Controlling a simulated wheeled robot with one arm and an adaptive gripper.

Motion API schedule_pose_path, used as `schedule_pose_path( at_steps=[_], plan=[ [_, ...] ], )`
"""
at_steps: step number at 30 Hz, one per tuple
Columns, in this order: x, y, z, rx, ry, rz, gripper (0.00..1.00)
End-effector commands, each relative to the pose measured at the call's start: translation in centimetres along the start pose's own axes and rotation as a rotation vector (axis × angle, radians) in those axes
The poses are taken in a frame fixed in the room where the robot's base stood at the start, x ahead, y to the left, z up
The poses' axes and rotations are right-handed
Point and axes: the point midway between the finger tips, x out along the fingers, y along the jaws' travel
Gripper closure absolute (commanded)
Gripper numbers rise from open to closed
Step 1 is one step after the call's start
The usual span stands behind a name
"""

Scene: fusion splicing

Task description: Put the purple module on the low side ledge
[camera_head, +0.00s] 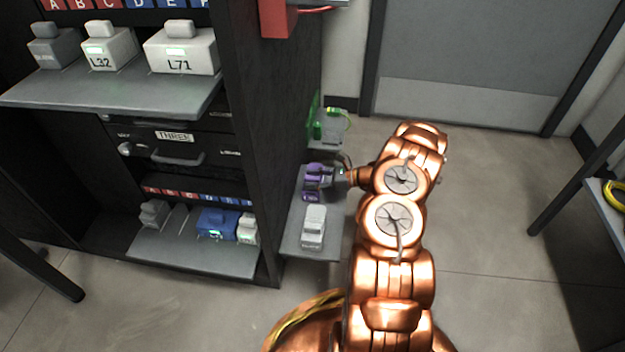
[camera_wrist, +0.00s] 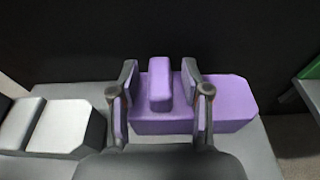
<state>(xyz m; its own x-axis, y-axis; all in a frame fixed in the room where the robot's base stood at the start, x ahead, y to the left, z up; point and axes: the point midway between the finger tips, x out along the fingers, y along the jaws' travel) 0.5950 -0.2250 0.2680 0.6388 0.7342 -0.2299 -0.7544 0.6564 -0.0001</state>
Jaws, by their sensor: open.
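The purple module (camera_head: 312,190) sits on the low side ledge (camera_head: 300,247) at the side of the black cabinet. In the wrist view the purple module (camera_wrist: 232,104) has a raised handle block in its middle. My gripper (camera_head: 328,179) reaches it from the right. In the wrist view my gripper (camera_wrist: 160,84) has its fingers on either side of the handle, with gaps showing, so it is open around it. The module's underside is hidden, but it appears to rest on the ledge (camera_wrist: 265,160).
A white-grey module (camera_head: 314,226) stands on the same ledge, nearer the front; it shows at left in the wrist view (camera_wrist: 62,128). A green module (camera_head: 320,130) is on a ledge behind. The cabinet wall (camera_head: 265,130) rises close beside the ledge. Floor to the right is clear.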

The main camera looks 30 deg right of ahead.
Motion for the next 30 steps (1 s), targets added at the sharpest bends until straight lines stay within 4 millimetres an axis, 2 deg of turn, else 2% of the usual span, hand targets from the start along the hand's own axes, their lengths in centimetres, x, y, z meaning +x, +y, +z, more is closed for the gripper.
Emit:
schedule_pose_path(
  at_steps=[4,8,15,21,25,30],
  plan=[
    [-0.3,0.0,0.3,-0.001,0.0,-0.001,0.53],
    [-2.0,-0.1,0.4,0.0,0.001,-0.003,0.53],
    [-6.8,-0.1,0.6,-0.003,0.002,-0.004,0.53],
    [-10.0,-0.1,0.4,-0.001,0.0,-0.002,0.53],
    [-11.3,-0.1,0.3,-0.002,0.002,-0.001,0.53],
    [-12.0,0.0,0.2,0.0,0.001,0.0,0.53]
  ],
)
